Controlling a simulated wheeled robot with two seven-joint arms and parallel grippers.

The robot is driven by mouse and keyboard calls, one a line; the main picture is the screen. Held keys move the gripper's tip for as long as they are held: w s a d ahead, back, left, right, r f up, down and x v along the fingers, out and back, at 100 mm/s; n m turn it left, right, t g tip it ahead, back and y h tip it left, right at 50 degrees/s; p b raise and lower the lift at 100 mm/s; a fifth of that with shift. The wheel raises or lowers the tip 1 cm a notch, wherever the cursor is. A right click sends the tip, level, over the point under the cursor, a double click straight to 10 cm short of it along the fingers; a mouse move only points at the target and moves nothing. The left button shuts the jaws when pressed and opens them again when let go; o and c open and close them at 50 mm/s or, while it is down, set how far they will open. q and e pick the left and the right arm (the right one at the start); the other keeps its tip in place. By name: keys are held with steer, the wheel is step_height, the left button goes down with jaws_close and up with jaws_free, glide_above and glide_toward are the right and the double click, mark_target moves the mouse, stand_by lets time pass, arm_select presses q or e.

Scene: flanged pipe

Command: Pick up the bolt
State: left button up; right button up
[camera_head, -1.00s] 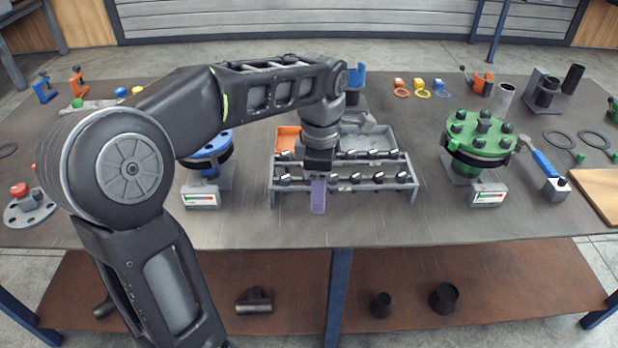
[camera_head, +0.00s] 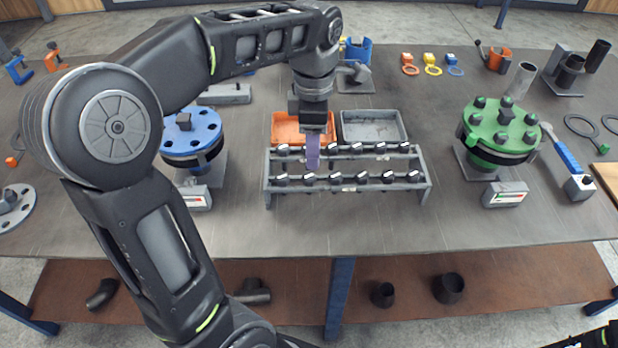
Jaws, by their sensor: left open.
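Several dark bolts with pale, shiny heads stand in two rows on a grey two-tier rack (camera_head: 427,192) at the middle of the table. One of the front-row bolts (camera_head: 335,180) stands to the right of my gripper. My left gripper (camera_head: 313,163) points down over the left half of the rack, with its purple finger in front of the back row. It is open, and no bolt shows in it. It hides part of the back row, and I cannot tell its exact height above the bolts. My right gripper is out of view.
An orange bin (camera_head: 285,127) and a grey bin (camera_head: 374,123) sit behind the rack. A blue flange (camera_head: 196,140) stands left, a green flange (camera_head: 498,130) with several bolts right. The table in front of the rack is clear.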

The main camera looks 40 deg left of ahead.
mark_target(311, 175)
arm_select(q)
steer(key=shift+f, duration=1.05)
steer(key=shift+s+a+f+p, duration=0.1)
steer(key=shift+f+p, duration=0.15)
steer(key=shift+f, duration=1.1)
steer(key=shift+s+a+f+p, duration=0.1)
steer(key=shift+f+p, duration=0.1)
steer(key=shift+f, duration=1.1)
steer(key=shift+d, duration=0.1)
jaws_close()
